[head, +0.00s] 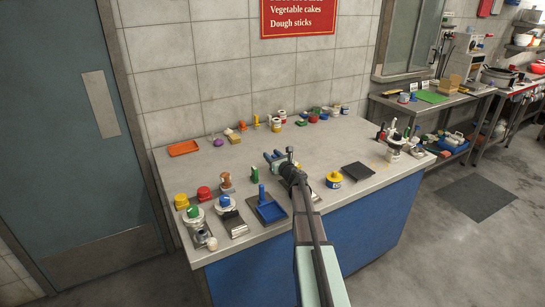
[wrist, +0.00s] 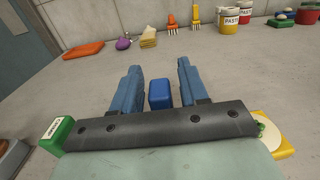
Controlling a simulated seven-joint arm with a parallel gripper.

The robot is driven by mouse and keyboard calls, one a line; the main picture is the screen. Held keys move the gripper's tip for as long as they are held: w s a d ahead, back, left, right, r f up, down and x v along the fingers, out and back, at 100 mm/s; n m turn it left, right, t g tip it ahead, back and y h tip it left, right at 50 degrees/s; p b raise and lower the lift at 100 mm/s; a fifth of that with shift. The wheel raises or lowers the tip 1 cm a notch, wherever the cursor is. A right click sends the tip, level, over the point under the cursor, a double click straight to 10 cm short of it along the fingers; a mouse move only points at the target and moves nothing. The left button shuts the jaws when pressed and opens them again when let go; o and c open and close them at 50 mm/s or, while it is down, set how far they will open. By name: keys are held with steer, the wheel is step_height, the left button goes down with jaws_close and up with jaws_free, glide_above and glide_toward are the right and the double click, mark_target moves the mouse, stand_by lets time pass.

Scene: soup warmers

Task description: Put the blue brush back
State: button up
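My gripper (head: 277,156) is over the middle of the counter, its two light-blue fingers pointing towards the back wall. In the wrist view my gripper (wrist: 158,85) has its fingers apart. A small darker-blue block (wrist: 160,96) shows between them, with a gap on each side; I cannot tell whether it is the blue brush. In the head view a shallow blue tray (head: 271,212) lies at the counter's front, with a slim blue upright piece (head: 262,194) at its back left. I cannot tell for certain which is the brush.
An orange tray (head: 184,148) lies at the back left. Several jars (head: 282,116) and small tools line the wall. Red and yellow pots and a warmer crowd the front left. A yellow pot (head: 334,180) and black pad (head: 358,171) are to the right. The counter's centre is mostly bare.

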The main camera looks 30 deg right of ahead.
steer(key=shift+o, duration=0.3)
steer(key=shift+r, duration=0.15)
steer(key=s, duration=1.2)
stand_by(0.9)
